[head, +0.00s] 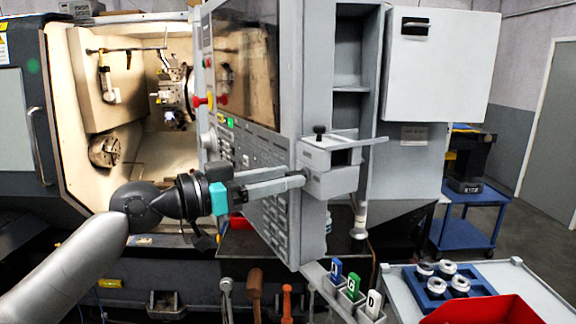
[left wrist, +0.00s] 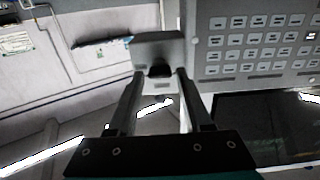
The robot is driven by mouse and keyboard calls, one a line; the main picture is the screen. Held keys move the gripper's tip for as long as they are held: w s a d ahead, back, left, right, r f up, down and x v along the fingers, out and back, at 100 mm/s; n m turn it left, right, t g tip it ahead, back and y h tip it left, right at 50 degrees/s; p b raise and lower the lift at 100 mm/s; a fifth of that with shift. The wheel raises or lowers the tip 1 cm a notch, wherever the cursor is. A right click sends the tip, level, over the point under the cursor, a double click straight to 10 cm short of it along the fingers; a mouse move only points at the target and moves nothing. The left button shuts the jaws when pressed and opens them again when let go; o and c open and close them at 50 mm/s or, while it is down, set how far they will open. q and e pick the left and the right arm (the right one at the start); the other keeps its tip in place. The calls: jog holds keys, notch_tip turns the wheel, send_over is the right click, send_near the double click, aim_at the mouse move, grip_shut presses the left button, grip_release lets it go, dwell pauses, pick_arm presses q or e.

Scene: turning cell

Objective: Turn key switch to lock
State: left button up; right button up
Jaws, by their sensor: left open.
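A grey box (head: 330,182) is mounted on the side of the machine's control panel (head: 262,170). It also shows in the left wrist view (left wrist: 157,45), with a dark key switch knob (left wrist: 159,71) on its near face. My left gripper (head: 303,178) is open, its fingers level and pointing at this box. In the left wrist view the fingertips (left wrist: 160,78) stand on either side of the dark knob, with gaps visible. I cannot tell the knob's turned position or read a lock mark. In the head view the fingers hide the knob. My right gripper is not in view.
A small shelf (head: 345,140) with a black knob (head: 319,132) sits above the box. The panel's buttons (left wrist: 255,45) lie close beside the fingers. Below stand labelled holders (head: 353,290), a blue tray (head: 428,299) with several rings, and a red bin (head: 490,312).

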pick_arm(q)
jog(key=shift+x, duration=0.75)
jog(key=shift+c, duration=0.2)
grip_shut()
